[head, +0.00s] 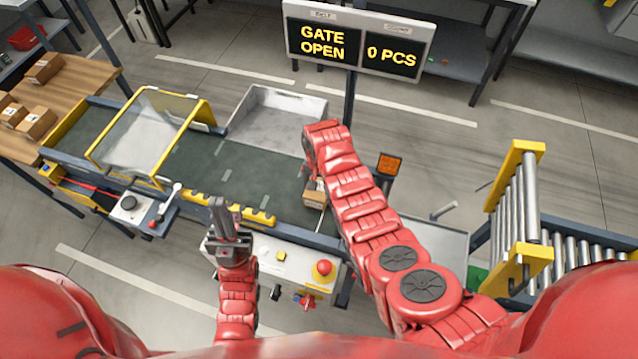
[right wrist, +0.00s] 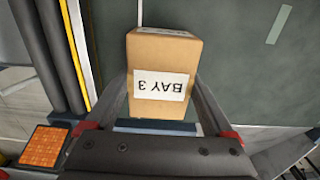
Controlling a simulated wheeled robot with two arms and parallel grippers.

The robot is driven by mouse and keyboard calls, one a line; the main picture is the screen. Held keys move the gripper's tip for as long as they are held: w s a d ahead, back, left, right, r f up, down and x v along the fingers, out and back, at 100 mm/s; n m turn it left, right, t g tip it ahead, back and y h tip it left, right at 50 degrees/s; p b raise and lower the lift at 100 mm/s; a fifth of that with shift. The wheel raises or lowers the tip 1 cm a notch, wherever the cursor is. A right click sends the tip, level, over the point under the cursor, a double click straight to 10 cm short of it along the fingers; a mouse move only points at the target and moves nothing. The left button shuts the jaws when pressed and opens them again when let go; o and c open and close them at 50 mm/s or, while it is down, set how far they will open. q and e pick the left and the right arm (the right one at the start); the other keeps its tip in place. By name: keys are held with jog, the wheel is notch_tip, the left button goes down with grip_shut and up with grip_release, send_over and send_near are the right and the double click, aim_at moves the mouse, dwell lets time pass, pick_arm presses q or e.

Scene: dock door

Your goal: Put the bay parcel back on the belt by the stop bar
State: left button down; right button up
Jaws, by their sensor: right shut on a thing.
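The bay parcel (right wrist: 163,60), a small brown box, carries a white label reading BAY 3, upside down in the right wrist view. My right gripper (right wrist: 162,88) is shut on it, one finger on each side, over the green belt (right wrist: 240,75). In the head view the parcel (head: 314,195) shows at the right end of the belt (head: 258,178), partly hidden by my right arm. I cannot tell whether it touches the belt. I cannot clearly make out the stop bar. My left gripper (head: 222,208) is empty in front of the belt; its finger gap is unclear.
The sign (head: 358,42) reads GATE OPEN and 0 PCS. A clear yellow-edged guard (head: 150,130) spans the belt's left part. A grey tray (head: 278,113) lies behind the belt. A panel with a red button (head: 322,268) is in front; a roller conveyor (head: 570,247) stands right.

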jog(key=shift+f, duration=0.2)
jog(key=o, duration=1.3)
jog(key=shift+r, duration=0.1)
